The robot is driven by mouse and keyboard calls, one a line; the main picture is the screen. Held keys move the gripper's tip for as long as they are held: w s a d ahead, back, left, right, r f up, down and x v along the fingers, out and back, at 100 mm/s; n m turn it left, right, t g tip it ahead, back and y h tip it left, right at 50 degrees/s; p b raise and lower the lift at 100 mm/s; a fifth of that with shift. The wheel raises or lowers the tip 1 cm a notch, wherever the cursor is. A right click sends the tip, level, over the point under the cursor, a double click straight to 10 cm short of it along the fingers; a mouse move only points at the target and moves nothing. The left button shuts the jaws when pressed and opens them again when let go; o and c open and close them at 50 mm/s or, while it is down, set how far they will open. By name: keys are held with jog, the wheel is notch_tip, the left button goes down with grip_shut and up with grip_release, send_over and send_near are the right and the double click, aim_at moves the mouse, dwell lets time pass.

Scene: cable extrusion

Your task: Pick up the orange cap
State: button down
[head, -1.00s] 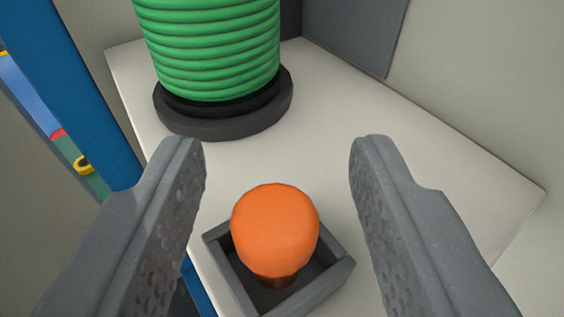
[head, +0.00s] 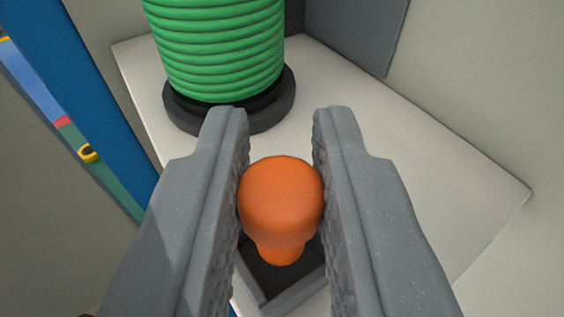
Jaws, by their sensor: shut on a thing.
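The orange cap (head: 280,198) has a wide rounded head and a narrower stem below. It is in the lower middle of the head view, between the two grey fingers of my gripper (head: 280,125). The fingers are shut on the sides of its head. Below it is a small dark grey square tray (head: 285,297) on the white shelf. The stem's lower end is over or in the tray; I cannot tell whether it touches the bottom. The fingers hide the tray's sides.
A green coiled spool (head: 215,50) on a black round base (head: 185,112) stands on the white shelf (head: 430,165) behind my gripper. A blue post (head: 95,100) runs along the left. A grey panel (head: 355,30) is at the back. The shelf's right part is clear.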

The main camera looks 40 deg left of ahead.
notch_tip(320, 180, up, 2)
jog(key=shift+r, duration=0.1)
jog(key=s+d+r+b, duration=0.1)
jog(key=s+d+b, duration=0.1)
jog(key=s, duration=1.3)
jog(key=shift+s+d+r+b, duration=0.2)
jog(key=shift+s+d+b, duration=0.15)
jog(key=shift+d, duration=0.55)
